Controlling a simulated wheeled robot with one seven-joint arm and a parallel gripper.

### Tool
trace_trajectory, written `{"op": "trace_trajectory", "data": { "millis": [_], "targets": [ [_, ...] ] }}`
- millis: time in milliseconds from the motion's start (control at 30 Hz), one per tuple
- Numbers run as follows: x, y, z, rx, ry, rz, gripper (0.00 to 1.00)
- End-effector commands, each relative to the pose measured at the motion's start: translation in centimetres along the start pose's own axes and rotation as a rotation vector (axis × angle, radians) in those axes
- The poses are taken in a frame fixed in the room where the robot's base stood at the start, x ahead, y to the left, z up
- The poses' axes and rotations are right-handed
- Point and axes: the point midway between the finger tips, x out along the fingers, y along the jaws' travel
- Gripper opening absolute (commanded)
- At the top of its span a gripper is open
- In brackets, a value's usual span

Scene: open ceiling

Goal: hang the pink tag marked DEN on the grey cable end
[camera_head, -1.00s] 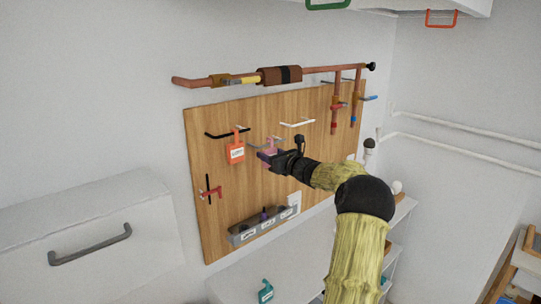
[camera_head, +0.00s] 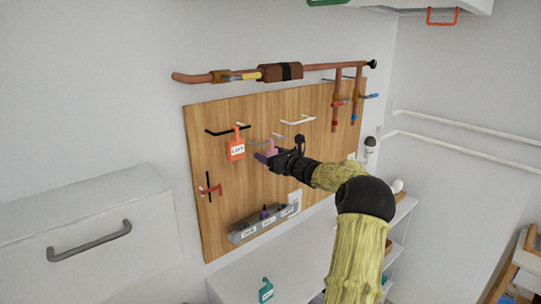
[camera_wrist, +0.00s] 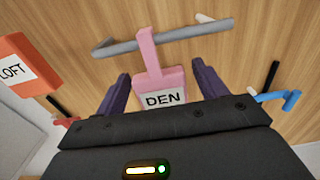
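The pink tag marked DEN (camera_wrist: 163,92) is in the middle of the wrist view. Its narrow pink upper part crosses in front of the grey cable end (camera_wrist: 190,32), with its top above the bar; whether it hooks behind is hidden. My gripper (camera_wrist: 160,80) has its two purple fingers on either side of the tag, with narrow gaps showing, so it looks open. In the head view, my gripper (camera_head: 266,157) is at the board, with the pink tag (camera_head: 270,147) just above the fingers, below the grey cable end (camera_head: 262,142).
An orange LOFT tag (camera_head: 236,150) hangs on the black cable end (camera_head: 222,132) to the left. A white cable end (camera_head: 298,121) is to the right. A grey tray (camera_head: 262,225) is low on the wooden board (camera_head: 225,200). Copper pipes (camera_head: 320,68) run above. A teal tag (camera_head: 265,291) stands below.

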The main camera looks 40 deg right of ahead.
Motion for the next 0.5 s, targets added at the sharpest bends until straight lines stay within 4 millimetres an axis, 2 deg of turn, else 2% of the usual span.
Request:
{"op": "trace_trajectory", "data": {
  "millis": [333, 500],
  "targets": [
    [-0.1, 0.1, -0.1, 0.0, 0.0, 0.001, 0.74],
    [-1.7, 0.0, -0.2, -0.001, 0.0, -0.001, 0.74]
  ]
}}
